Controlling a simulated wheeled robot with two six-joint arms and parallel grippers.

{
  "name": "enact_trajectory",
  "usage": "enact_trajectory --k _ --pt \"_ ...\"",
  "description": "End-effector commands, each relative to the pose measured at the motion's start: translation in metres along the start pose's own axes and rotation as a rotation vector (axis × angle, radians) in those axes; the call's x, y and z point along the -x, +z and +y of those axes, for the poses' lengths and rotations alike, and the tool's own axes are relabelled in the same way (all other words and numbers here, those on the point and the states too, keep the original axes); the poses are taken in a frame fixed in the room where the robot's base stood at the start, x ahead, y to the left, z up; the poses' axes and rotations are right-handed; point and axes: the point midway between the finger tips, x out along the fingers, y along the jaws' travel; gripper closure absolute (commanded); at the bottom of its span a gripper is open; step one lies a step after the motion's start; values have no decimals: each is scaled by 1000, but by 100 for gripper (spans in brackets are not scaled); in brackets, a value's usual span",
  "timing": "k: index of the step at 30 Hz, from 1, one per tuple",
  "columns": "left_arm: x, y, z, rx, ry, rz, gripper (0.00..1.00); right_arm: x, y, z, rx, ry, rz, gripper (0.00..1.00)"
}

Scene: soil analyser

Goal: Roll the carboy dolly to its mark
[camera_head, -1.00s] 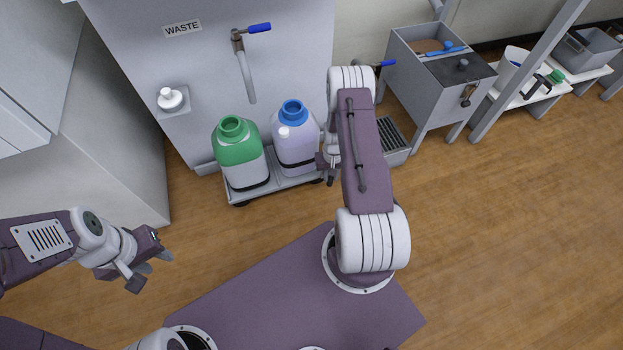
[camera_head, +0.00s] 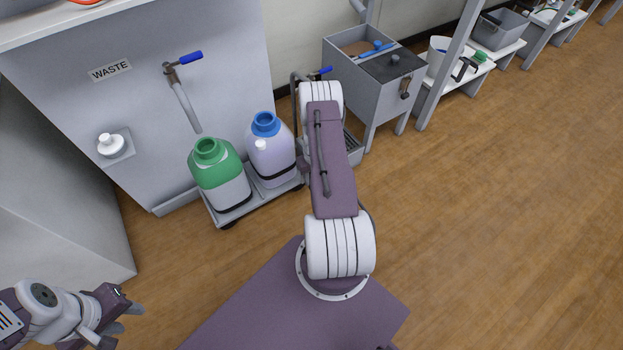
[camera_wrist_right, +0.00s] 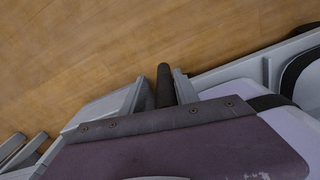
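The carboy dolly (camera_head: 262,203) is a low grey platform on dark wheels, standing on the floor in front of the waste cabinet. It carries a green-topped carboy (camera_head: 220,178) and a blue-capped carboy (camera_head: 271,155), both upright. My right arm reaches over its right side and hides part of it. In the right wrist view, my right gripper (camera_wrist_right: 160,88) has its fingers on either side of a dark bar, the dolly handle (camera_wrist_right: 164,84), and appears shut on it. My left gripper (camera_head: 122,322) is open and empty at lower left. I see no floor mark.
The cabinet labelled WASTE (camera_head: 110,70) stands behind the dolly, with a blue-handled tap (camera_head: 182,95). A grey metal bin (camera_head: 375,85) stands to the right, then low white shelves (camera_head: 465,80). The wooden floor at right is clear.

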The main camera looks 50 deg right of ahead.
Motion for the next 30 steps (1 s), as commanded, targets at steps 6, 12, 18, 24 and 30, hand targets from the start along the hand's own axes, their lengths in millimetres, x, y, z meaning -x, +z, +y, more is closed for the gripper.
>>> enact_trajectory --k 6,12,18,24,30 --pt "0 0 0 0 0 0 64 0 0 -2 2 -1 -2 57" --pt "6 -1 0 0 0 0 64 6 1 -2 3 -2 -3 57" --pt "33 -3 1 0 0 0 64 43 1 -2 2 -1 -3 57" --pt "62 -6 1 0 0 0 64 87 0 0 1 -1 -1 57" --pt "63 -6 1 0 0 0 64 91 1 0 0 -1 -2 57"
